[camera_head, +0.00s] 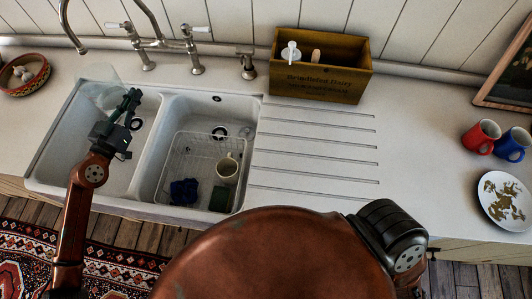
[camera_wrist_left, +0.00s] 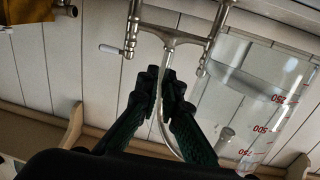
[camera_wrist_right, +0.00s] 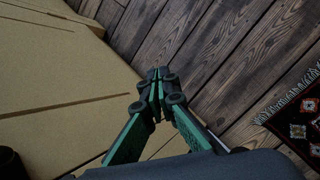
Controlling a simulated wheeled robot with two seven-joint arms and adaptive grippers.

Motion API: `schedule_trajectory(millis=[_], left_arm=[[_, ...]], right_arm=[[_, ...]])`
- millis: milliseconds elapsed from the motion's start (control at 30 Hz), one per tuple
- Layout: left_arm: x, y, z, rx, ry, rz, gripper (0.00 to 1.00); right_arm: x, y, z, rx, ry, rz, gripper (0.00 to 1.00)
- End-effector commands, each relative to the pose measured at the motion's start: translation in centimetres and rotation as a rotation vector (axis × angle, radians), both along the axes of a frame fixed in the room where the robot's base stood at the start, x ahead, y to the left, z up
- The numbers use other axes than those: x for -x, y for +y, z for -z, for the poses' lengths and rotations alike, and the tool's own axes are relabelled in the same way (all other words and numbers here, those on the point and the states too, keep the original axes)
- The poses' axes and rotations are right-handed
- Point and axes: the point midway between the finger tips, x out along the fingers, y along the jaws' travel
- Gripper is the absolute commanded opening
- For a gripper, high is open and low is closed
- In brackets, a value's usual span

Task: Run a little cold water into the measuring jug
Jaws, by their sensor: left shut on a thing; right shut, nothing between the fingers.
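The clear measuring jug (camera_head: 101,88) is over the left sink basin, below the end of the curved tap spout (camera_head: 70,33). It also shows with red markings in the left wrist view (camera_wrist_left: 262,105). The tap has two white-tipped levers, one left (camera_head: 113,25) and one right (camera_head: 200,29). My right gripper (camera_wrist_right: 160,88) is shut and empty, above the wooden floor beside cabinet fronts.
The right basin holds a wire rack (camera_head: 178,150) with a cream mug (camera_head: 228,167), a blue cloth (camera_head: 183,191) and a green item (camera_head: 220,199). A wooden crate (camera_head: 318,80) stands behind the clear drainer. Red (camera_head: 481,136) and blue mugs (camera_head: 513,144) and a soiled plate (camera_head: 505,200) are at right.

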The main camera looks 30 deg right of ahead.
Motion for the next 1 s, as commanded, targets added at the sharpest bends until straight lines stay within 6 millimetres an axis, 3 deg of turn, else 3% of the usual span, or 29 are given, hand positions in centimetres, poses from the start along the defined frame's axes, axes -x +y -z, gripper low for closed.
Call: schedule_trajectory(millis=[200, 500, 800, 1000], left_arm=[[0.0, 0.0, -0.3, 0.001, -0.004, -0.001, 0.0], [0.0, 0.0, -0.3, 0.001, -0.004, -0.001, 0.0], [0.0, 0.0, -0.3, 0.001, -0.004, 0.0, 0.0], [0.0, 0.0, -0.3, 0.001, -0.004, 0.0, 0.0]], right_arm=[[-6.8, 7.1, 5.4, -0.151, -0.081, -0.069, 0.0], [-17.1, 16.4, 10.8, -0.312, -0.227, -0.104, 0.0], [-26.7, 23.8, 13.5, -0.416, -0.374, -0.032, 0.0], [-29.6, 26.3, 14.0, -0.447, -0.418, 0.013, 0.0]])
